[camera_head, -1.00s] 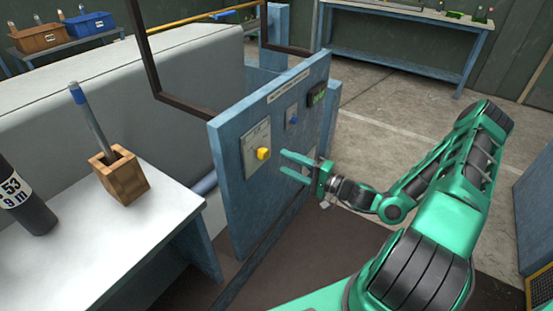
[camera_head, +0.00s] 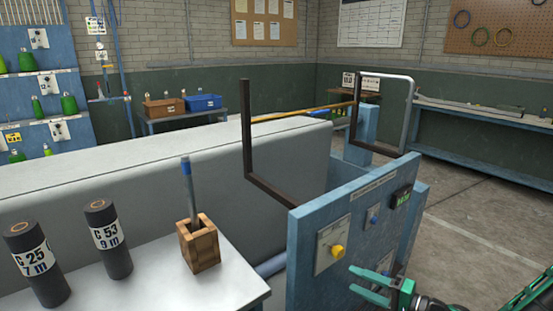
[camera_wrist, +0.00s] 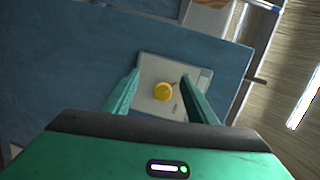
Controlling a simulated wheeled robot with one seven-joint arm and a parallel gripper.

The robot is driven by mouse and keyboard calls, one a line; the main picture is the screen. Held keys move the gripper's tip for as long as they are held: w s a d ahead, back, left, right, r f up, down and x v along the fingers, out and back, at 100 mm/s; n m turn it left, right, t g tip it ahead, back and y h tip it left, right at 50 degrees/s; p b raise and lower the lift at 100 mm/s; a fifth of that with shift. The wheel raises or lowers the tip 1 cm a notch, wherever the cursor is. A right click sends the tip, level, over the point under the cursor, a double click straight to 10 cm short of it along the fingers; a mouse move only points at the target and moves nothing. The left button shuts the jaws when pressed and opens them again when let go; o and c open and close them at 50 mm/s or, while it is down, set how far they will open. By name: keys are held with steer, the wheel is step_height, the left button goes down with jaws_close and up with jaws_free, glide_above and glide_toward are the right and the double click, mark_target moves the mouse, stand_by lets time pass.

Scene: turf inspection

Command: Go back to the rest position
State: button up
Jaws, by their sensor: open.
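My green gripper (camera_head: 372,286) is at the lower right of the head view, in front of the blue control panel (camera_head: 303,275). Its fingers are apart with nothing between them. They point toward the panel's yellow knob (camera_head: 337,251), which sits on a pale plate. In the wrist view the yellow knob (camera_wrist: 163,91) shows between and beyond the two fingertips (camera_wrist: 160,80). The fingers look apart from the knob, though the exact gap is hard to tell. Most of my arm is outside the head view.
A white table (camera_head: 225,285) at the left holds a wooden block (camera_head: 199,247) with a blue-tipped stick and two dark labelled cylinders (camera_head: 108,238). A large grey block (camera_head: 120,185) and a dark frame (camera_head: 248,130) stand behind. Open floor (camera_head: 450,225) lies right of the panel.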

steer(key=s+d+f+n+g+h, duration=0.1)
steer(key=s+d+n+g+h, duration=0.15)
steer(key=s+g, duration=0.3)
steer(key=s+d+n+g+h, duration=0.1)
steer(key=s+n+g+h, duration=0.1)
steer(key=s+n+g, duration=0.4)
steer(key=s+d+r+m+h, duration=0.3)
steer(key=s+d+r, duration=0.2)
steer(key=s+r, duration=0.3)
steer(key=s+d+r+m+h, duration=0.4)
steer(key=s+d+r, duration=0.2)
steer(key=s+r, duration=0.3)
step_height(320, 180, up, 3)
steer(key=shift+s+r, duration=0.2)
steer(key=shift+s, duration=0.05)
steer(key=shift+m, duration=0.25)
